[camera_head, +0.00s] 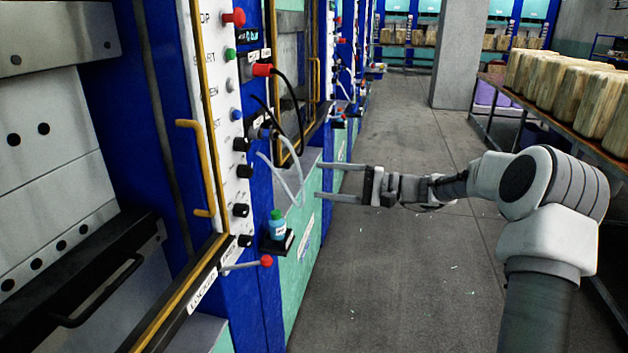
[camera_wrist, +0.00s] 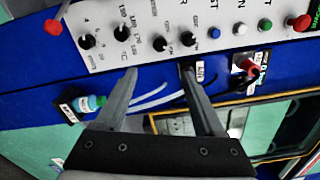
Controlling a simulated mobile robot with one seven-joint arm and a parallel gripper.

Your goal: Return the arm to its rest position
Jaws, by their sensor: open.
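My gripper (camera_head: 340,182) is at the end of my arm, which reaches left across the aisle toward the blue press front in the head view. Its two fingers are spread apart, with nothing between them. In the wrist view the open fingers (camera_wrist: 163,88) point at the press's white control panel (camera_wrist: 145,28). The panel also shows in the head view (camera_head: 219,85), with knobs, buttons and labels. I cannot tell the exact gap between the fingertips and the press.
A teal bottle (camera_head: 277,226) stands on a small black shelf (camera_head: 284,243) left of my gripper. Below it a lever with a red knob (camera_head: 266,260) sticks out. A table with several wooden blocks (camera_head: 560,85) is at right, near a pillar (camera_head: 459,55).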

